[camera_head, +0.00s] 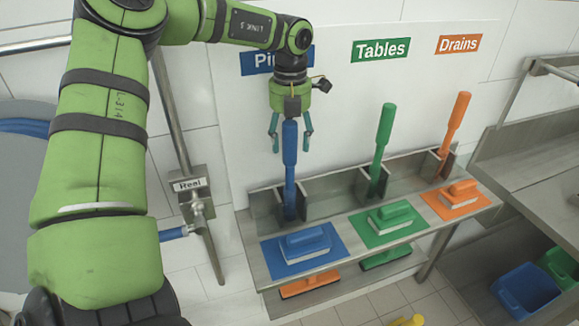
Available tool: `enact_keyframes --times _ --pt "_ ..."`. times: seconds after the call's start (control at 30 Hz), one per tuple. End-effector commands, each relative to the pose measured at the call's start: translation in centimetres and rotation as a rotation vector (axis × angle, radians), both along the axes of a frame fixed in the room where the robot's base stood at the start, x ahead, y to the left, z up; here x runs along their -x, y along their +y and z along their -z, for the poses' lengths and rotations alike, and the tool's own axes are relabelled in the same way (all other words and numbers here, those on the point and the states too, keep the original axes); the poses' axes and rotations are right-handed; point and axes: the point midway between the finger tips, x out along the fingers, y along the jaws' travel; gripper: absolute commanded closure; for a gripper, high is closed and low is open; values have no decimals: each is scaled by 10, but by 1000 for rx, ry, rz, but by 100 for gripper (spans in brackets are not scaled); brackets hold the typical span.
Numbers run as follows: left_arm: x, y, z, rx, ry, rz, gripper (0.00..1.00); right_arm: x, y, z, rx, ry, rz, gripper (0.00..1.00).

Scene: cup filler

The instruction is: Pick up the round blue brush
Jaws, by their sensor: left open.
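The round blue brush (289,165) stands upright in a metal holder on the shelf, under the blue sign. Its long blue handle shows; its head is hidden inside the holder. My left gripper (291,140) comes down from above, open, with its two fingers on either side of the top of the handle. I cannot tell whether the fingers touch it. My right gripper is not in view.
A green brush (382,150) and an orange brush (454,135) stand in holders to the right. Flat blue (304,240), green (388,216) and orange (457,192) scrubbers lie on matching mats in front. A metal sink unit (530,155) stands at right.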

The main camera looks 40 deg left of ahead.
Motion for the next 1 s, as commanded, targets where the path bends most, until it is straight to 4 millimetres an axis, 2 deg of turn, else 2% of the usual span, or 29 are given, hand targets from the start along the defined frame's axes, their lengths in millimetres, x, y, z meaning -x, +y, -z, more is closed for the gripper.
enact_keyframes --times 0.2,0.27,0.3,0.33,0.37,0.77,1.0 --pt "0 0 2 0 0 0 40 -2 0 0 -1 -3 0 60" --pt "0 0 2 0 0 0 64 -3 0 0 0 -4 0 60" --pt "0 0 1 0 0 0 80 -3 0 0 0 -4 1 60" --pt "0 0 1 0 0 0 92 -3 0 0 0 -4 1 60" --pt "0 0 1 0 0 0 100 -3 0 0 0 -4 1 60" --pt "0 0 0 -1 -1 0 100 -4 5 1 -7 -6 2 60" --pt "-1 0 -19 -2 -4 -1 100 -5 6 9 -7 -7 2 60"
